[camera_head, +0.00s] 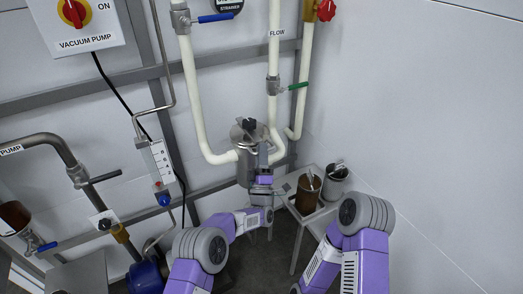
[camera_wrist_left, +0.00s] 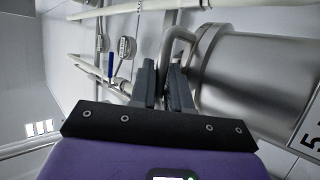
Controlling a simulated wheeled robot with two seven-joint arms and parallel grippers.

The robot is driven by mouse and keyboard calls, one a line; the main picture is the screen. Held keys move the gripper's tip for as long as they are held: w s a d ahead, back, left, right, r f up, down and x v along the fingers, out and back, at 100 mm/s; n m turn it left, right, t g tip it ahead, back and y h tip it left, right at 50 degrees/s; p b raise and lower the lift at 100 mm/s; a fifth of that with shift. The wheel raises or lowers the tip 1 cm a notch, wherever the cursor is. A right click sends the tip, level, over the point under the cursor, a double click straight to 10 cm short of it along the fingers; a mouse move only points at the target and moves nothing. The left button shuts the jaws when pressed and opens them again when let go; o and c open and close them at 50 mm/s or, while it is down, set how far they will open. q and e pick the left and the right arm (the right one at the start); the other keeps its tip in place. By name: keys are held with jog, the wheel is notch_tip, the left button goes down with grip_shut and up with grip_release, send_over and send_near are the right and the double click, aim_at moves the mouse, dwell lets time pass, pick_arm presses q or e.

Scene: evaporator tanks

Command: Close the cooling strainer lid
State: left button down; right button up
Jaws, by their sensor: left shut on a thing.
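The cooling strainer (camera_head: 243,168) is a steel cylinder on the wall among cream pipes. Its lid (camera_head: 237,133) is the round steel top with a black knob; I cannot tell whether it is fully seated. My left gripper (camera_head: 263,160) is at the front right of the strainer. In the left wrist view, my left gripper (camera_wrist_left: 165,85) is shut on a bent metal handle (camera_wrist_left: 181,34) beside the steel cylinder (camera_wrist_left: 255,75). The fingers hide the handle's lower part. My right arm is at the lower right of the head view; its gripper is not visible.
A small table (camera_head: 306,219) right of the strainer holds a brown container (camera_head: 307,196) and a steel container (camera_head: 334,187). The right wall is bare.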

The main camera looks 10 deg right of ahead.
pick_arm(q)
jog(key=shift+a, duration=0.1)
jog(key=c, duration=1.4)
grip_release()
jog(key=shift+w, duration=0.1)
jog(key=shift+p+v, duration=0.8)
jog(key=shift+v, duration=3)
